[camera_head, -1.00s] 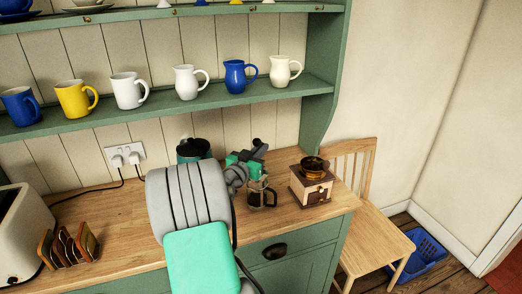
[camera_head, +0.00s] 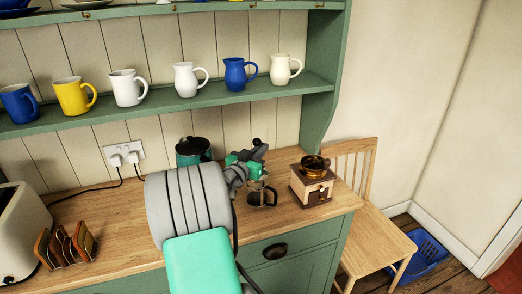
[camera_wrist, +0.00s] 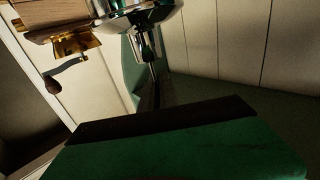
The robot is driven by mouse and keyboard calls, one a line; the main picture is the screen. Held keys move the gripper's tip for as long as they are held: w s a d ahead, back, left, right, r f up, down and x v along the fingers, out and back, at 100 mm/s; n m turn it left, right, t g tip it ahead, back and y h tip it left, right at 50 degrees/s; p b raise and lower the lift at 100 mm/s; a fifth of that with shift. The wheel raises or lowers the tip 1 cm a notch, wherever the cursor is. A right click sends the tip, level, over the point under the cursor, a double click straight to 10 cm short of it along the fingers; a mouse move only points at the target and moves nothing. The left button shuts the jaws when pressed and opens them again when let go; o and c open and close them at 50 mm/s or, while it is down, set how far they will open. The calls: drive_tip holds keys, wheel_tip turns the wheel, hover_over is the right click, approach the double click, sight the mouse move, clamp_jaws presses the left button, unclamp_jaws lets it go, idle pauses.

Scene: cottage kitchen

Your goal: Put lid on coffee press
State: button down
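The coffee press (camera_head: 262,198), a small glass pot with a dark frame and handle, stands upright on the wooden counter in the head view. My gripper (camera_head: 257,170) is right above it and hides its top. A black knob (camera_head: 256,142) sticks up above the gripper. In the wrist view the shiny chrome lid (camera_wrist: 140,22) is at the top, with its thin rod running down to the dark finger pads of my gripper (camera_wrist: 158,108). The gripper appears shut on the lid's rod. Whether the lid touches the press rim is hidden.
A wooden coffee grinder (camera_head: 311,186) stands close to the right of the press. A dark teal canister (camera_head: 193,151) stands behind, by the wall. A toast rack (camera_head: 68,246) and toaster (camera_head: 18,235) are at left. Mugs and jugs line the shelf (camera_head: 200,103) above.

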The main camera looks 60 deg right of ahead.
drive_tip(key=shift+f+b, duration=0.35)
drive_tip(key=c, duration=1.9)
unclamp_jaws()
drive_tip(key=shift+w+a+f+b, duration=0.1)
drive_tip(key=shift+a+b, duration=0.2)
drive_tip(key=shift+a, duration=0.15)
drive_tip(key=a+b, duration=0.5)
drive_tip(key=a, duration=0.5)
drive_tip(key=shift+w, duration=0.2)
